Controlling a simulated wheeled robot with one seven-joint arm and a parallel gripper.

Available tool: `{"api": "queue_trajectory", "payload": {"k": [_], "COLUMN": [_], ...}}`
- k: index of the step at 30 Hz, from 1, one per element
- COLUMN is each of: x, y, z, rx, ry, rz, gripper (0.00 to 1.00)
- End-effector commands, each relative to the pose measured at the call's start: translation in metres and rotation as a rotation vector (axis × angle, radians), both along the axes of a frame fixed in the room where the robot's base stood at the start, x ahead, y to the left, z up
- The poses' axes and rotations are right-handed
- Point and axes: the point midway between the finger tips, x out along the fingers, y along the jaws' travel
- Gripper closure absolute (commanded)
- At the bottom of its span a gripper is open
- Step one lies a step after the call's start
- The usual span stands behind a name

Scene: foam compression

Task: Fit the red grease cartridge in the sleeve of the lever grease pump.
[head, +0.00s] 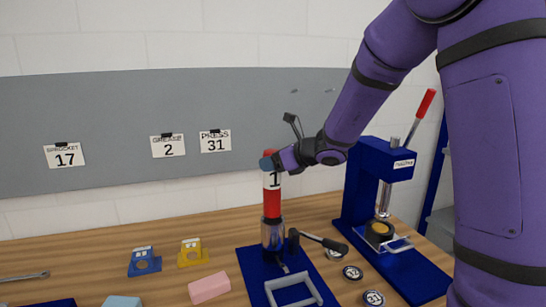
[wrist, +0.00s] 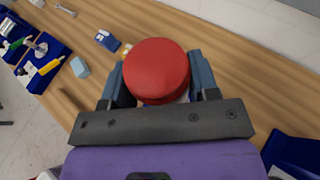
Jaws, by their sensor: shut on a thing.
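The red grease cartridge (head: 272,203), with a white band marked 1, stands upright in the head view. My gripper (head: 271,164) is shut on it near its top. In the wrist view its round red end (wrist: 156,68) sits between the two fingers of my gripper (wrist: 157,82). The grease pump's metal sleeve (head: 271,234) stands upright on a blue base plate (head: 250,262), directly under the cartridge. The cartridge's lower end meets the sleeve's top in the picture; I cannot tell how far inside it is. The pump's black lever (head: 322,241) points right.
A blue press (head: 366,190) with a red-tipped handle stands at the right. A grey frame (head: 293,291) lies in front of the pump. Round tins (head: 352,272), a pink block (head: 209,288), a yellow holder (head: 192,252) and a blue holder (head: 144,262) are nearby.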

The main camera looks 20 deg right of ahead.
Motion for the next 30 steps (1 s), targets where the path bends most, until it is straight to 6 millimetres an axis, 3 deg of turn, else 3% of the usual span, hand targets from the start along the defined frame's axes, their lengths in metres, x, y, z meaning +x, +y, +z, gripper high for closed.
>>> {"api": "queue_trajectory", "payload": {"k": [18,30], "x": [0.000,0.000], "y": [0.000,0.000], "z": [-0.028,-0.032], "rx": [0.001,0.001], "ry": [-0.001,-0.002], "rz": [0.000,-0.001], "gripper": [1.00,1.00]}}
